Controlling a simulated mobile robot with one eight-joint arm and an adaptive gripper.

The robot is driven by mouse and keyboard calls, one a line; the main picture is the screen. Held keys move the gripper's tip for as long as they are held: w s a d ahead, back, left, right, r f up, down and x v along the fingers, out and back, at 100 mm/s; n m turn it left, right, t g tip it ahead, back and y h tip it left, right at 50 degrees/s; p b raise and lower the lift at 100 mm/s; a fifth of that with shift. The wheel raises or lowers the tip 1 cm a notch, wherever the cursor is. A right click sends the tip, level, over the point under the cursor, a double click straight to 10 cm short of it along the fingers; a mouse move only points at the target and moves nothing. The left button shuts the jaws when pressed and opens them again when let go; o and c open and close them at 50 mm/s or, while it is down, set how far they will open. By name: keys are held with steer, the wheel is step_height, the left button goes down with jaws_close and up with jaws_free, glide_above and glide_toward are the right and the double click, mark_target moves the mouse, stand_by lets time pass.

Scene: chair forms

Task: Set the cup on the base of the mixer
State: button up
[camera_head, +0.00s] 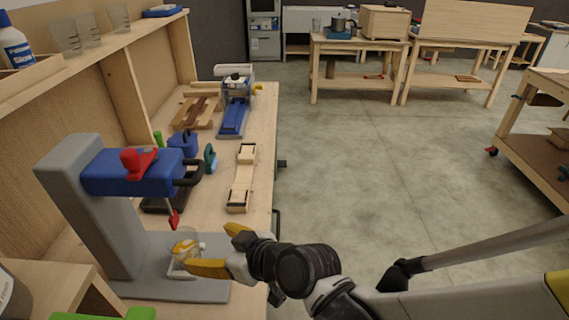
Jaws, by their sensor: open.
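The mixer (92,205) stands on the bench at the left, with a grey column, a blue head and a red knob on top. Its flat grey base (160,288) reaches right toward the bench edge. A clear cup (184,246) with orange-yellow colour in it appears to stand on the base, below the head's red-tipped tool. My gripper (208,248) comes in from the right with its yellow fingers apart. The near finger overlaps the cup's lower right in the picture. Whether either finger touches the cup is unclear.
A wooden strip with black ends (241,178), a blue vise-like tool (233,115) and small blue items lie farther back on the bench. A shelf (95,50) with clear cups and a bottle (15,45) runs along the left. Open floor (400,150) lies right of the bench.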

steer(key=s+d+r+m+h, duration=0.2)
steer(key=d+m+h, duration=0.2)
steer(key=d, duration=1.1)
steer(key=s+d+r+m+h, duration=0.1)
steer(key=d+m+h, duration=0.4)
steer(key=d, duration=1)
steer(key=shift+s+d+r+m+g, duration=0.2)
steer(key=shift+s+r+m+g, duration=0.15)
steer(key=shift+s+m, duration=0.35)
steer(key=shift+s, duration=0.1)
